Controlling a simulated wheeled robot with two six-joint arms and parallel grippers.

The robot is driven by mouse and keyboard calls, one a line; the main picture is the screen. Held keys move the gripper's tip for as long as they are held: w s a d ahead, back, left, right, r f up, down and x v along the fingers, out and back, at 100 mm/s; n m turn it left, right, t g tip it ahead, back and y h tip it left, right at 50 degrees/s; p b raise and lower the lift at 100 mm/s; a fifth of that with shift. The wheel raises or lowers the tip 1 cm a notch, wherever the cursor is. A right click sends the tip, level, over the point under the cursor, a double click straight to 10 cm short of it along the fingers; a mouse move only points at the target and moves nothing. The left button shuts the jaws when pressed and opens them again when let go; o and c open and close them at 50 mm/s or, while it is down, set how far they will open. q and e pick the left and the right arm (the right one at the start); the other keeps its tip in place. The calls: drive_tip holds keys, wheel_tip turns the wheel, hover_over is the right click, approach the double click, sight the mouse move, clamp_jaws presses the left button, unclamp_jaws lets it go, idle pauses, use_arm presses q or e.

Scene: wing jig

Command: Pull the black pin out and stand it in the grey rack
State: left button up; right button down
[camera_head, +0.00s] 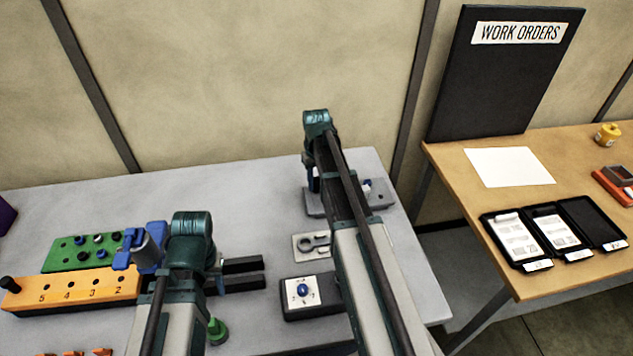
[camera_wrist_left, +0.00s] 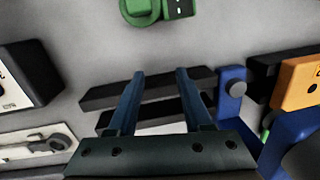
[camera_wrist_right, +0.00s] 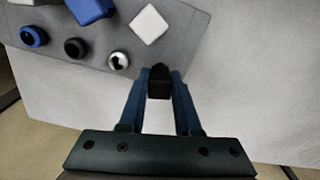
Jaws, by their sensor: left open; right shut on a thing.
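My right gripper (camera_wrist_right: 159,78) is shut on a small black piece, which looks like the black pin (camera_wrist_right: 159,85). It is at the edge of the grey rack (camera_wrist_right: 185,50) in the right wrist view; whether the pin's lower end is in a hole is hidden. The rack holds a blue ring-topped piece (camera_wrist_right: 33,37), a black one (camera_wrist_right: 74,47) and a pale metal one (camera_wrist_right: 118,60). In the head view, my right arm partly covers the rack (camera_head: 380,202). My left gripper (camera_wrist_left: 159,74) is open and empty above two black bars (camera_wrist_left: 150,88).
A green board (camera_head: 60,262) with several pins and a numbered orange block (camera_head: 70,288) are at left. A blue fixture (camera_head: 150,248) stands beside my left arm. A dial box (camera_head: 303,293) and a light plate (camera_head: 310,243) lie between my arms. A green knob (camera_head: 217,331) is in front.

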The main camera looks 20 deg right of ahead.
use_arm(q)
drive_tip(key=shift+f, duration=0.25)
use_arm(e)
drive_tip(key=shift+f, duration=0.25)
drive_tip(key=c, duration=0.5)
unclamp_jaws()
use_arm(q)
drive_tip(key=shift+r, duration=0.1)
use_arm(e)
drive_tip(key=shift+r, duration=0.15)
use_arm(q)
wheel_tip(320, 180, up, 14)
drive_tip(key=p, duration=1.3)
drive_tip(key=shift+p, duration=0.35)
use_arm(e)
wheel_tip(320, 180, up, 14)
drive_tip(key=shift+f, duration=0.2)
use_arm(q)
wheel_tip(320, 180, up, 7)
drive_tip(key=p, duration=0.7)
drive_tip(key=shift+f, duration=0.2)
use_arm(e)
wheel_tip(320, 180, up, 7)
